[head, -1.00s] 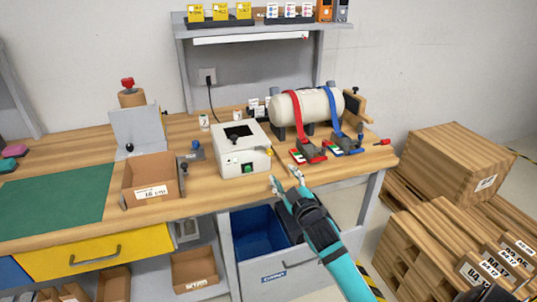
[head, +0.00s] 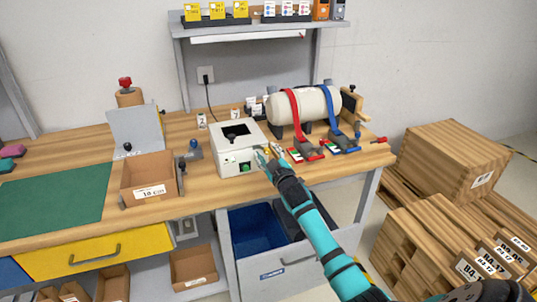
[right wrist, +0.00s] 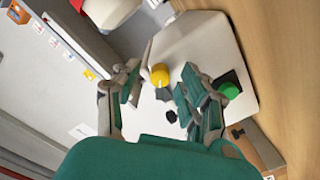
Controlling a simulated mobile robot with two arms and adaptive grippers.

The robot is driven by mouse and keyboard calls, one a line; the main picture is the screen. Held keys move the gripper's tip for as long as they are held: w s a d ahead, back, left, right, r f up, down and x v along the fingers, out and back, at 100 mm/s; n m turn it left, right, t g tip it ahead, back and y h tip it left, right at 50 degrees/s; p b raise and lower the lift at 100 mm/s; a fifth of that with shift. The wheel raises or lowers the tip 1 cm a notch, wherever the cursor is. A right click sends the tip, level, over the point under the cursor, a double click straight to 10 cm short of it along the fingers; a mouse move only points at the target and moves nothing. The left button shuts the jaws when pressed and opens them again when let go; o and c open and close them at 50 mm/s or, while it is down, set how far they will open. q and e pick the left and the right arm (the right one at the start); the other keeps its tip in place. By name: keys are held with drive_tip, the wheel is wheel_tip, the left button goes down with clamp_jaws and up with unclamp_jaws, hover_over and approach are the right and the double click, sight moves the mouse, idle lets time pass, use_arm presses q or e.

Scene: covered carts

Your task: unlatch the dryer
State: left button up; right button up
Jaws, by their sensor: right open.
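The dryer is a white box (head: 232,160) on the workbench, with a dark opening on top and a green button (head: 245,167) on its front. My right gripper (head: 268,154) is at the dryer's front right edge, open, with nothing held. In the right wrist view, a yellow knob (right wrist: 160,75) on the white housing (right wrist: 205,45) shows between the open fingers (right wrist: 168,80); I cannot tell whether they touch it. The green button (right wrist: 231,90) is beside the right finger there. My left gripper is not in view.
A white tank (head: 305,106) with red and blue straps stands right of the dryer, with clamps in front. A cardboard bin (head: 150,180) is to the left. An open blue drawer (head: 259,230) lies below the bench edge. Wooden crates (head: 455,165) stand at the right.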

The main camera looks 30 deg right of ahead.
clamp_jaws()
drive_tip(key=shift+m, duration=0.5)
drive_tip(key=m+p, duration=0.1)
drive_tip(key=m, duration=0.2)
drive_tip(key=shift+r+m, duration=0.1)
drive_tip(key=shift+m, duration=0.3)
drive_tip(key=shift+d+m+p, duration=0.1)
drive_tip(key=shift+m+p, duration=0.65)
drive_tip(key=shift+m, duration=1.45)
unclamp_jaws()
